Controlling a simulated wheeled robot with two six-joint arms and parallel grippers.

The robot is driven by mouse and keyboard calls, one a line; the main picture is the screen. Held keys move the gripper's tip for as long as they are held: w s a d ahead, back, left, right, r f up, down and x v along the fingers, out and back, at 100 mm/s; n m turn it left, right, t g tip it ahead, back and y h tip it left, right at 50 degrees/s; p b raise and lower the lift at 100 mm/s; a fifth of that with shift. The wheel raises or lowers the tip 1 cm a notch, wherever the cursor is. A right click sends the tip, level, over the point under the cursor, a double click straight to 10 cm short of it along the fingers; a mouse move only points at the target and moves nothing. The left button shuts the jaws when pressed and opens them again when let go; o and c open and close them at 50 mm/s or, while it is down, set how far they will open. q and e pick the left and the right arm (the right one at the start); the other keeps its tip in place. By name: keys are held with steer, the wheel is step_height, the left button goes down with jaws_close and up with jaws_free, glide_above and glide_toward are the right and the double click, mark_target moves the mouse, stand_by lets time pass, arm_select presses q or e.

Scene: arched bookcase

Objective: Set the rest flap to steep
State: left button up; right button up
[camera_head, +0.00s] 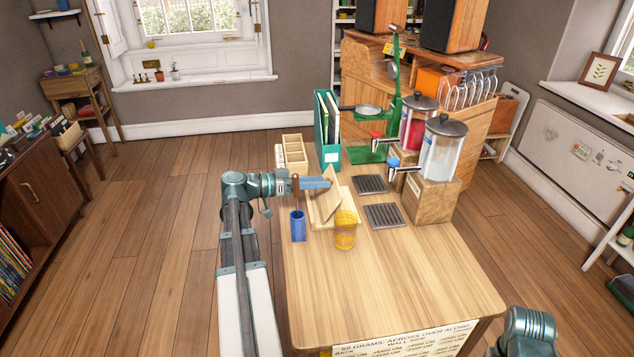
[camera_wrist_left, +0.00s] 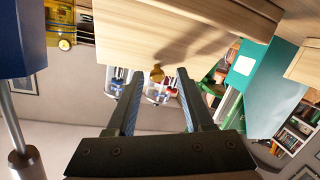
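The rest is a small light wooden stand on the table, with a tilted flap (camera_head: 330,193) propped up from its base (camera_head: 316,221). My left gripper (camera_head: 326,183) reaches in from the left at the flap's upper part and hides some of it. In the left wrist view the gripper (camera_wrist_left: 156,72) is open, its two dark fingers apart. A small brown knob (camera_wrist_left: 157,74) at the edge of the wooden flap (camera_wrist_left: 190,25) shows between the fingertips, with gaps on both sides. How the flap is held up behind is hidden. My right gripper is not in view; only part of that arm shows at lower right.
The table's front is clear.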

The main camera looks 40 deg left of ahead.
arm_select(q)
steer(key=p+v, duration=0.2)
steer(key=v, duration=1.1)
steer(key=shift+s+a, duration=0.2)
steer(key=shift+s, duration=0.15)
